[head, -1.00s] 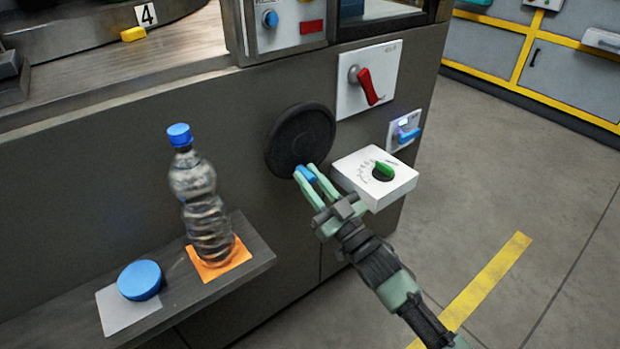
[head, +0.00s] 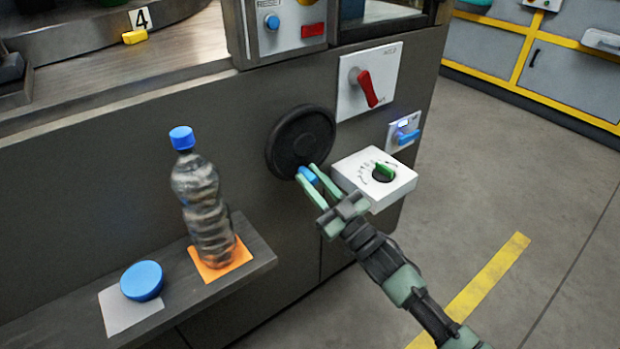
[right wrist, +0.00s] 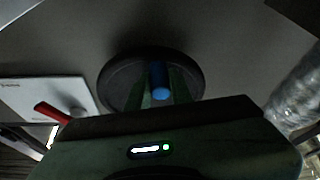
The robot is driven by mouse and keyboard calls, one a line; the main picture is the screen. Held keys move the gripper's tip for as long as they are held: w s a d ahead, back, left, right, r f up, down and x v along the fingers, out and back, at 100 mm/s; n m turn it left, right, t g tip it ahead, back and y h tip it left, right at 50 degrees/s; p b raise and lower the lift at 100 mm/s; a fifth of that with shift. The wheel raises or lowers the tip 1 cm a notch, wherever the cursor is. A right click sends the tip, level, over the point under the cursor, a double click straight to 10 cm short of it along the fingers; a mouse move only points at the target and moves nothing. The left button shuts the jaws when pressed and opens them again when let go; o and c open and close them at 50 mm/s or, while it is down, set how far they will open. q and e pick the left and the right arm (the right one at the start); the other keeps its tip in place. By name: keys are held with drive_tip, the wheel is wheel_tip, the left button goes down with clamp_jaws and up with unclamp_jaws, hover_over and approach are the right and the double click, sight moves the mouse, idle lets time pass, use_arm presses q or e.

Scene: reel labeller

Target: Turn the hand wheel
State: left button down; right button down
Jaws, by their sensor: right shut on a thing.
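The black round hand wheel (head: 300,135) is on the dark front panel of the machine. Its blue handle (head: 308,175) is at the wheel's lower edge. My right gripper (head: 309,177) is shut on the blue handle, one finger on each side. In the right wrist view the wheel (right wrist: 118,82) lies straight ahead and the blue handle (right wrist: 159,82) stands out from it between the fingers. My left gripper is not in view.
A white box with a green knob (head: 384,173) juts out just right of my right gripper. A red switch (head: 367,86) and a blue-levered unit (head: 405,133) are above it. A bottle (head: 205,205) and a blue cap (head: 142,280) stand on a shelf at left.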

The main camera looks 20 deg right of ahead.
drive_tip(key=shift+w+d+n, duration=0.2)
drive_tip(key=shift+d+n, duration=0.2)
drive_tip(key=shift+d, duration=0.1)
drive_tip(key=c, duration=1.3)
unclamp_jaws()
drive_tip(key=shift+o, duration=0.2)
drive_tip(key=shift+s, duration=0.1)
drive_tip(key=shift+s+f, duration=0.15)
drive_tip(key=shift+f, duration=0.05)
drive_tip(key=v, duration=0.7)
drive_tip(key=shift+s+d+p, duration=0.15)
drive_tip(key=shift+d+p, duration=0.1)
drive_tip(key=shift+p, duration=0.2)
